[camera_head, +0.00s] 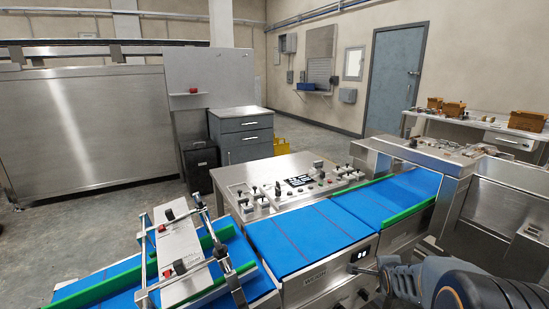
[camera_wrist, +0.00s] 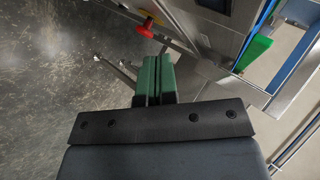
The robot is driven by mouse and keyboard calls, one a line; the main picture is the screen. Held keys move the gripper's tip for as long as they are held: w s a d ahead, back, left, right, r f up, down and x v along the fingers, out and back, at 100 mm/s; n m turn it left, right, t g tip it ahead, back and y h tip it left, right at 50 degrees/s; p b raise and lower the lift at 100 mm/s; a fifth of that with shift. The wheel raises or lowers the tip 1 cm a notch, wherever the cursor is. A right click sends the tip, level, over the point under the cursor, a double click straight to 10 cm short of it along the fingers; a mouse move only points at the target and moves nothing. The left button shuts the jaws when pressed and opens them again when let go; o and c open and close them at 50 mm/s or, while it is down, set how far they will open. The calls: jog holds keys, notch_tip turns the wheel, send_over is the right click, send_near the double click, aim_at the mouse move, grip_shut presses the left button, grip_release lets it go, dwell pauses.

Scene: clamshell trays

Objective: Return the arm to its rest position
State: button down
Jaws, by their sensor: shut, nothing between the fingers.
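My arm (camera_head: 440,285) shows at the bottom right of the head view, dark with an orange ring, in front of the conveyor's near side. Its end is not clearly visible there. In the wrist view my gripper (camera_wrist: 158,62) has two green fingers side by side, shut with nothing between them. The fingers are over the grey floor, beside a metal frame with a red knob (camera_wrist: 146,27). I cannot tell how far they are from the frame.
A blue conveyor belt (camera_head: 305,235) with green side guides crosses the head view, with a metal bridge (camera_head: 178,245) over its left part. A control panel (camera_head: 300,182) stands behind it. Bare floor (camera_head: 90,225) lies at left; a side table (camera_head: 460,130) stands at right.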

jog(key=s+a+r+n+g+y+p, duration=0.1)
jog(key=s+a+r+n+g+p, duration=0.2)
jog(key=s+a+r+n+p, duration=0.4)
jog(key=s+a+r+n+g+y+p, duration=0.2)
jog(key=s+a+r+n+p, duration=0.4)
jog(key=s+r+n, duration=0.6)
notch_tip(320, 180, up, 3)
jog(key=a, duration=0.2)
jog(key=shift+s+a+r+g+p, duration=0.15)
jog(key=shift+s+a+g+p, duration=0.2)
jog(key=shift+a+g+p, duration=0.05)
